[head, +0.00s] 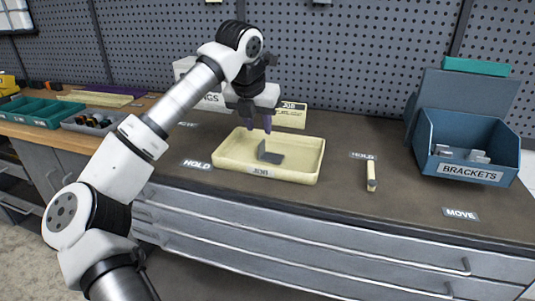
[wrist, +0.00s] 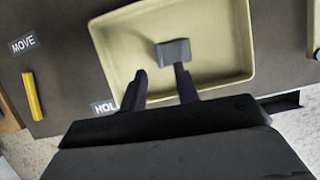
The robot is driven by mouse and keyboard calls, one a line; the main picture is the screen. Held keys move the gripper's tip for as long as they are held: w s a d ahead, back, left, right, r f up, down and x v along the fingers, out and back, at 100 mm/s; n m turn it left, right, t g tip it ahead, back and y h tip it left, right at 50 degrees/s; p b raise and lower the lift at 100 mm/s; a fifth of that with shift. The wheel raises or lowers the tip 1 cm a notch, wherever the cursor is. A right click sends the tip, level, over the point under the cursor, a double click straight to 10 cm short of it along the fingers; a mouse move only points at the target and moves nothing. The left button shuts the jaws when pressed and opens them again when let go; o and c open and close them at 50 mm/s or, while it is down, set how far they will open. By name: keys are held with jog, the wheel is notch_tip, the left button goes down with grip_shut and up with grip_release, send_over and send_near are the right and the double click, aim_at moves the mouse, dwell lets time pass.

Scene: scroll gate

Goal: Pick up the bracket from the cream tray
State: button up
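The bracket (head: 271,153) is a small grey L-shaped piece lying in the cream tray (head: 228,150), which carries a JOB label on its front. In the wrist view the bracket (wrist: 173,52) sits inside the tray (wrist: 120,42), just past my fingertips. My gripper (head: 258,127) hangs above the tray with its fingers pointing down. Its fingers are apart with nothing between them, as the wrist view of my gripper (wrist: 160,73) also shows. The bracket is above the gap in that picture, closer to the right finger. No contact is visible.
A blue BRACKETS bin (head: 470,155) with grey pieces stands at right.

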aim_at(261, 142)
jog(key=p+x, duration=0.1)
jog(key=x, duration=0.7)
jog(key=shift+a, duration=0.2)
grip_shut()
